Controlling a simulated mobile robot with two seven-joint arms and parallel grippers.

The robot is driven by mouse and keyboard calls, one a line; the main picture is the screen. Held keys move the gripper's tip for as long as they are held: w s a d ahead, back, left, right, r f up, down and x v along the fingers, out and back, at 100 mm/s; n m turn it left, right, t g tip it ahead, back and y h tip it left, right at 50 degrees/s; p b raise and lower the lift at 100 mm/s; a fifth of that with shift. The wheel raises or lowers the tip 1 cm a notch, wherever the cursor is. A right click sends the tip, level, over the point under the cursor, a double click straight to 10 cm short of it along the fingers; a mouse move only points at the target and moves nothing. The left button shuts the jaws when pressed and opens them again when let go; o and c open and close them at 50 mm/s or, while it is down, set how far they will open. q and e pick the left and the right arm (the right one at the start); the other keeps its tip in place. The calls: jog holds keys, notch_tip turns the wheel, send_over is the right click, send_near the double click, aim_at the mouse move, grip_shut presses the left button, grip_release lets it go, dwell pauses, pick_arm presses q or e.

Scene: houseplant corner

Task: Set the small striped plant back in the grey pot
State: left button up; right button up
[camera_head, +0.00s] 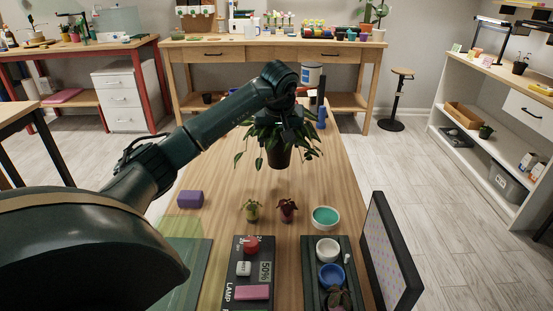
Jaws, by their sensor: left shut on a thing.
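My left gripper (290,128) is above the middle of the long wooden table, shut among the leaves of a green plant (256,131). Its fingertips are partly hidden by leaves. The long leaves spread and droop to both sides of a dark grey pot (279,155) directly below the gripper. I cannot make out stripes on the leaves, or whether the pot stands on the table or hangs clear. Two small plants, one green (252,210) and one dark red (287,208), stand nearer on the table. My right gripper is out of view.
A teal-filled bowl (326,217), a purple block (190,199), a lamp control box (252,270), a dark tray (312,250) with small bowls and an upright dark-framed panel (392,250) occupy the near table. A blue bottle (321,115) and a canister (311,77) stand behind the plant.

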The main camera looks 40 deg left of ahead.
aim_at(279, 158)
pick_arm(q)
jog(key=shift+f+b, duration=0.3)
jog(key=shift+f, duration=2.6)
jog(key=o, duration=1.1)
